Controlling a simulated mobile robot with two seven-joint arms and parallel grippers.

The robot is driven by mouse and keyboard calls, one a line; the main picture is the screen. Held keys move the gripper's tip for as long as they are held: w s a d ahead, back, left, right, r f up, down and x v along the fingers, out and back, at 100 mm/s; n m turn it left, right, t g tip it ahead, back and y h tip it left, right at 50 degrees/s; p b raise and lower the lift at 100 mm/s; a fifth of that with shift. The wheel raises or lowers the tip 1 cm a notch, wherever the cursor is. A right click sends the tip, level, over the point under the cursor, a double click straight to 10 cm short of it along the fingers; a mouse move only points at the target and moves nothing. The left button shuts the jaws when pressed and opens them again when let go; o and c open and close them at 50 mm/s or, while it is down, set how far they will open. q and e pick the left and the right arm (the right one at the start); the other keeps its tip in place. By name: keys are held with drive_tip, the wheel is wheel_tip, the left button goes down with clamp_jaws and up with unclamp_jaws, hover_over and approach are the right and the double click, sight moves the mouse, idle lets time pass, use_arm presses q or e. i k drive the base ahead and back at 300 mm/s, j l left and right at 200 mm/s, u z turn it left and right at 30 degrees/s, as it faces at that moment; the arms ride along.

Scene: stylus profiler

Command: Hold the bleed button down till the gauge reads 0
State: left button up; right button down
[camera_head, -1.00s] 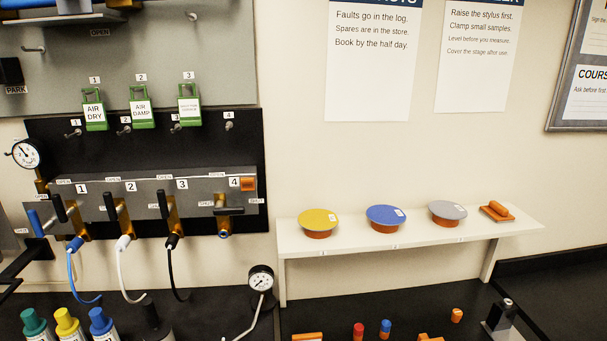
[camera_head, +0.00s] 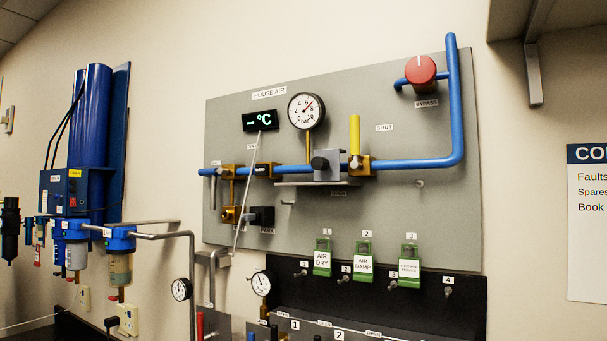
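A round white gauge marked in bar (camera_head: 306,111) is on the grey HOUSE AIR panel (camera_head: 232,130). Its needle points to the upper right, away from 0. Two smaller gauges show lower down, one at the left (camera_head: 181,289) and one beside the black manifold panel (camera_head: 261,284); their readings are too small to tell. A brass fitting with a black end (camera_head: 262,216) sits low on the panel's left side. I cannot tell which part is the bleed button; the small labels are unreadable. Neither of my grippers is in view.
A blue pipe (camera_head: 415,163) crosses the panel, with a yellow lever (camera_head: 355,135) and a red BYPASS knob (camera_head: 420,70). Green tags (camera_head: 363,262) hang below. Blue filters (camera_head: 120,240) and a blue dryer unit (camera_head: 90,150) stand at the left. A shelf bracket (camera_head: 533,70) juts out top right.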

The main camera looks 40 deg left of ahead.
sight(261, 169)
drive_tip(key=k+u, duration=0.15)
drive_tip(key=u, duration=0.35)
drive_tip(key=k+u, duration=0.1)
drive_tip(key=u, duration=0.35)
drive_tip(key=k+u, duration=0.15)
drive_tip(key=u, duration=0.35)
